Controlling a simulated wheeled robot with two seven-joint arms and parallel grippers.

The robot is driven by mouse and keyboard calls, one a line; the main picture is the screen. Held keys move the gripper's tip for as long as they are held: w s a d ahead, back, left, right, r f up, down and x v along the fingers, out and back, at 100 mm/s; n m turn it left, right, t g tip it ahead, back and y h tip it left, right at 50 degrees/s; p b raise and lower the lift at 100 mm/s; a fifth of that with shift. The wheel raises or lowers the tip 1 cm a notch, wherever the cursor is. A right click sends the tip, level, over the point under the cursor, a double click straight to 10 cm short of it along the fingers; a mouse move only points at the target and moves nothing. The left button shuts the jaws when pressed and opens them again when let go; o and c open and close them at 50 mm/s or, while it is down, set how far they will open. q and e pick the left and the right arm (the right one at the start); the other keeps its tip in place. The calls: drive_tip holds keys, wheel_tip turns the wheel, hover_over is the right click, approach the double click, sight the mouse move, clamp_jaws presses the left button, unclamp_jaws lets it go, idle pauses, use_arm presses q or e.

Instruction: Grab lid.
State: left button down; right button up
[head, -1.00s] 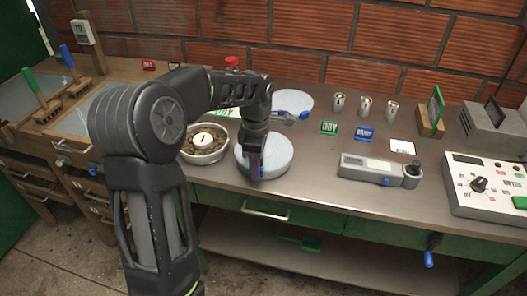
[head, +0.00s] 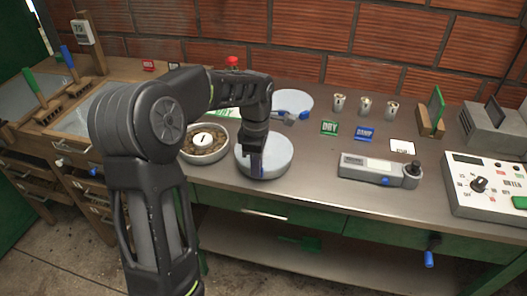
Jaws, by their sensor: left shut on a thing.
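A round pale grey-blue lid (head: 281,152) with a thick rim is on the steel worktop in the middle of the head view. My left gripper (head: 257,168) points down over its left-centre part and is shut on it. The fingers and arm cover part of the lid, so the exact grip point is hidden. I cannot tell whether the lid is resting on the worktop or on something under it. My right gripper is not in view.
A bowl of beans (head: 217,155) with a round white marker stands close on the left. Behind are a pale disc (head: 296,99) and green and blue signs (head: 329,128). A grey meter (head: 372,170) lies to the right. Several small metal cups stand near the wall.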

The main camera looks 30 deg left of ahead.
use_arm(q)
drive_tip(key=shift+r, duration=0.1)
idle(0.8)
wheel_tip(320, 180, up, 10)
drive_tip(key=shift+b, duration=0.3)
idle(0.7)
